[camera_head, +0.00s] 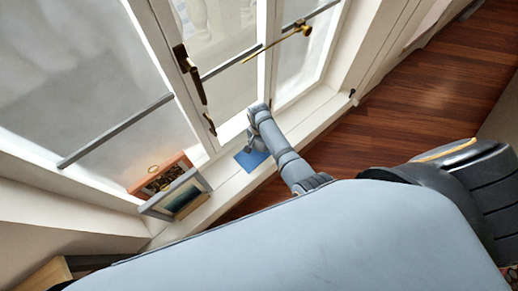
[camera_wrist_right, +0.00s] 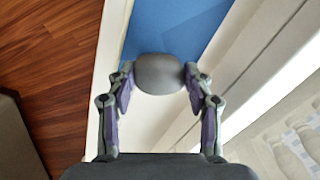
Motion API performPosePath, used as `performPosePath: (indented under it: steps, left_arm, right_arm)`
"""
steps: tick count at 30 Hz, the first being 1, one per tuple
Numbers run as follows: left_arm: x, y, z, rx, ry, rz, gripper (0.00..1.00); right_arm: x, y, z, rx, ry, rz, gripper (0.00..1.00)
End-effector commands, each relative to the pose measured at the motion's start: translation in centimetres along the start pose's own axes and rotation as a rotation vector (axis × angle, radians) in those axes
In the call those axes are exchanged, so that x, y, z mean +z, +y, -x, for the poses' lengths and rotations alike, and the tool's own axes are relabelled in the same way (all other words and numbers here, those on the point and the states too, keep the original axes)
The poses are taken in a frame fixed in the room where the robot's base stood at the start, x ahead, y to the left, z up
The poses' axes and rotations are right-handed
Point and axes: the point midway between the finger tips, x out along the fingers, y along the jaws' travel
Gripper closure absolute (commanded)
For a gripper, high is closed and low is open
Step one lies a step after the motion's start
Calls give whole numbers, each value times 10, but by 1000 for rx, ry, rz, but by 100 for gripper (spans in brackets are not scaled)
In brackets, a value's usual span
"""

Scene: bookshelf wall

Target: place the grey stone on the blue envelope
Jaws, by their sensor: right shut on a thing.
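The grey stone (camera_wrist_right: 158,73) shows in the right wrist view as a smooth rounded lump between the fingertips of my right gripper (camera_wrist_right: 158,80). Both fingers touch its sides. The blue envelope (camera_wrist_right: 180,25) lies flat on the white window sill, and the stone is over its near edge in that view. I cannot tell whether the stone touches the envelope. In the head view the envelope (camera_head: 250,158) is partly covered by my right gripper (camera_head: 252,146), and the stone cannot be made out there. My left gripper is not in view.
Two framed pictures (camera_head: 180,200) stand on the sill (camera_head: 225,190) left of the envelope. The window with its brass handle (camera_head: 190,75) rises behind. A wooden floor (camera_head: 400,110) lies beyond the sill's edge. The sill beside the envelope is clear.

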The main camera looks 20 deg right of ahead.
Motion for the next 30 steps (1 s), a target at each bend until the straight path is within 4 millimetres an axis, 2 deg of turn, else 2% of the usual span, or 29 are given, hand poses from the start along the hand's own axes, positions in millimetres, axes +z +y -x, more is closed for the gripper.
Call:
performPosePath:
  steps: [1, 3, 8, 14, 15, 19, 20, 30]
  left_arm:
    - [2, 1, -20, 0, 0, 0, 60]
    - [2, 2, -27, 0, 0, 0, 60]
    - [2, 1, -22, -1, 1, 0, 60]
    - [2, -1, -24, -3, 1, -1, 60]
    - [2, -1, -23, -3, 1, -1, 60]
    - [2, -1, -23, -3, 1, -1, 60]
    - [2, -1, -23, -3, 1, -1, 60]
    - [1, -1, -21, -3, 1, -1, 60]
  right_arm:
    - [1, 1, -20, 1, -1, 0, 84]
    - [0, 1, -26, 0, -1, 0, 84]
    - [1, 1, -21, 0, -1, 0, 84]
    - [1, 1, -25, 1, -1, 0, 84]
    - [1, 1, -25, 2, -1, 0, 45]
    - [1, 1, -24, 2, -1, 0, 28]
    - [1, 1, -24, 2, -1, 0, 25]
    - [1, 1, -20, 1, -1, 0, 25]
